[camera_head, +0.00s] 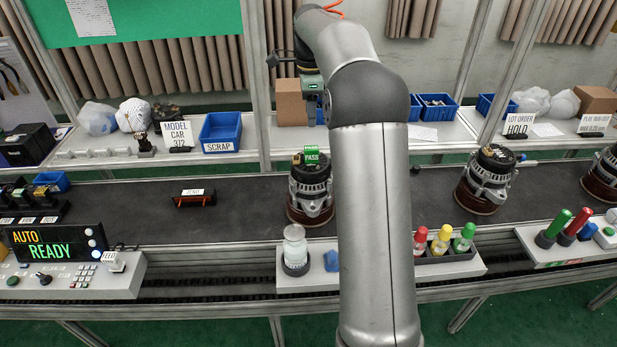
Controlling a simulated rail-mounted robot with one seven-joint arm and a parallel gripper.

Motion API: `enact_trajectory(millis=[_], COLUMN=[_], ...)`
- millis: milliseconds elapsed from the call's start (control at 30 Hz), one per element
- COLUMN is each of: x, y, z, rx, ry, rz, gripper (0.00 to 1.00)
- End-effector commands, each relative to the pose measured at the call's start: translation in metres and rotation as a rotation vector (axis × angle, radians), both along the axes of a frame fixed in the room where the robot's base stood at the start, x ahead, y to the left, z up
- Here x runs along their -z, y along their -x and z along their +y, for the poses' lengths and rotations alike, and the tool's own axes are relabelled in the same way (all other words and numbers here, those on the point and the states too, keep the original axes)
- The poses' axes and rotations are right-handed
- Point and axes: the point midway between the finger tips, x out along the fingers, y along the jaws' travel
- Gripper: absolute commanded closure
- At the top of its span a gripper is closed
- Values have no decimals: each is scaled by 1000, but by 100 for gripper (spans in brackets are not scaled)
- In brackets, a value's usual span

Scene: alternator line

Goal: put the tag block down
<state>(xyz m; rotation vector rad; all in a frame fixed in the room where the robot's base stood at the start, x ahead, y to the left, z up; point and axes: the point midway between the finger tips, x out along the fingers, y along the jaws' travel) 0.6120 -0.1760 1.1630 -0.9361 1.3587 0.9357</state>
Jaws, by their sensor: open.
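The green tag block marked PASS (311,156) sits on top of an alternator (311,190) on the dark conveyor, near the middle of the view. My gripper (319,117) is above and slightly behind the tag block in the picture, in front of a cardboard box. A gap shows between it and the block, so the block stands clear of it. The gripper is open and holds nothing that I can see. My arm hides part of the gripper's right side and the conveyor to the right of the alternator.
Another alternator (486,178) stands on the conveyor (120,212) to the right. A blue scrap bin (221,131) is on the back shelf. A white bottle (295,246) and several coloured bottles stand at the front ledge.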

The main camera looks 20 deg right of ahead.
Motion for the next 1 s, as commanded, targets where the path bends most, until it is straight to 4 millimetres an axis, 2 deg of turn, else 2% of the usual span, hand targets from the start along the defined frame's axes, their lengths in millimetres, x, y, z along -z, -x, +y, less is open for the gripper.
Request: enact_trajectory(millis=[67,167,267,367,467,500,600,700,833,1000], x=[-2,-7,-10,-6,9,18,44,69,92,100], y=[5,21,56,107,169,195,257,305,343,355], z=[6,26,58,94,126,137,157,168,175,177], rx=[-35,-168,-406,-714,-1041,-1170,-1466,-1695,-1874,-1940], ry=[1,8,19,32,43,47,55,63,68,70], rz=[0,-4,-8,-15,-22,-26,-34,-43,-49,-50], gripper=[53,53,53,53,53,53,53,53,53,53])
